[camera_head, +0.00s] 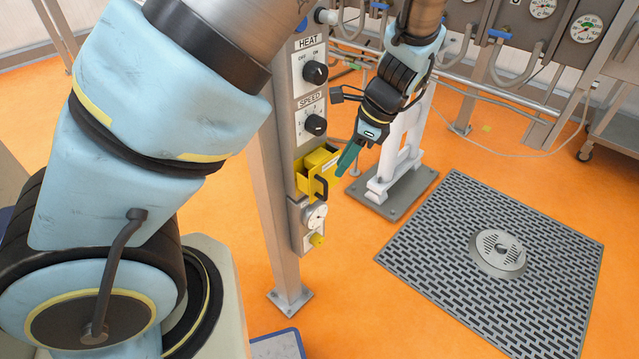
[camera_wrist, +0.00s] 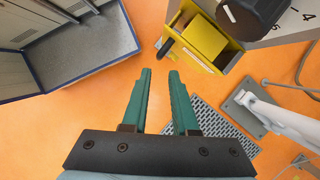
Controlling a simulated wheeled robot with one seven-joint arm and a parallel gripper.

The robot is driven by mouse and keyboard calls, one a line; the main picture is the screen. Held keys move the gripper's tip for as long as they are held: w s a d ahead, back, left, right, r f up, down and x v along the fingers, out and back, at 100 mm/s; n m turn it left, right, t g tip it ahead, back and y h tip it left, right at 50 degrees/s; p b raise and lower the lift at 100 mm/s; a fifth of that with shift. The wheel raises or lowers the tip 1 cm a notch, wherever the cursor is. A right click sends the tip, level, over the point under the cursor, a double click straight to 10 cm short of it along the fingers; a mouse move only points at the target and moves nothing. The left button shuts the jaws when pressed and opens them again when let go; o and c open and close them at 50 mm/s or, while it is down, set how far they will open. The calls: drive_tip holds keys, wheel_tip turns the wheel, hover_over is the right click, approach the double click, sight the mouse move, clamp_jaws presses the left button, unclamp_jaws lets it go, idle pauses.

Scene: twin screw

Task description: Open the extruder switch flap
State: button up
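The yellow extruder switch flap (camera_head: 307,183) is on a yellow box on the grey control column, below the SPEED knob. It has a black handle (camera_head: 322,189). The wrist view shows the yellow flap and box (camera_wrist: 203,42) at the top, with the black handle (camera_wrist: 165,48) at its left. My gripper (camera_head: 343,166) is just right of the flap in the head view. In the wrist view its two green fingers (camera_wrist: 159,73) are apart with nothing between them. The fingertips are close to the handle, but I see no contact. I cannot tell how far the flap is open.
The HEAT knob (camera_head: 314,72) and SPEED knob (camera_head: 316,124) are above the box, with a gauge (camera_head: 315,216) below. A white stand (camera_head: 398,160) is behind my gripper. A floor grate (camera_head: 440,236) lies to the right. A blue-edged grey tray or platform (camera_wrist: 75,60) is at upper left.

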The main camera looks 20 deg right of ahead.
sight(326, 197)
drive_tip(key=p+x, duration=0.1)
drive_tip(key=x, duration=0.8)
drive_tip(key=shift+a+f, duration=0.15)
drive_tip(key=shift+f, duration=0.2)
clamp_jaws()
idle(0.9)
